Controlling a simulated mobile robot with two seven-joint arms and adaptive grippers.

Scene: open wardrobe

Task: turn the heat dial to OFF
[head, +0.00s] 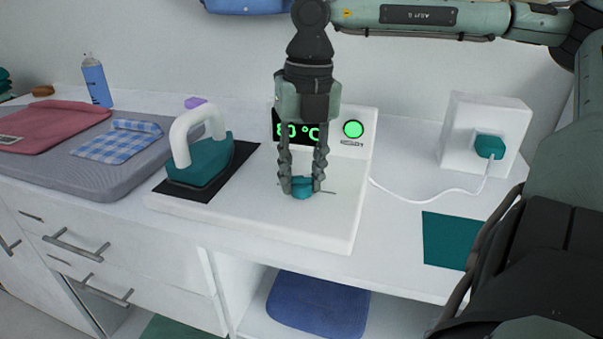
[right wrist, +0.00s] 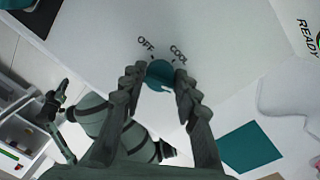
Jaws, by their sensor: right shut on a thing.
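The teal heat dial (head: 302,187) sits on the front of the white ironing station (head: 245,215). My right gripper (head: 302,188) points down and is shut on the dial, one finger on each side. The dial's pointer is not clear. The green display (head: 297,131) reads about 80 °C, partly behind the gripper. A round green lamp (head: 353,129) is lit. My left gripper is not in the head view.
A teal iron (head: 203,160) with a white handle stands on a black pad left of the dial. A white socket block (head: 485,135) with a teal plug and cable stands to the right. A teal square (head: 447,240) lies on the counter. Folded cloths lie on the left.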

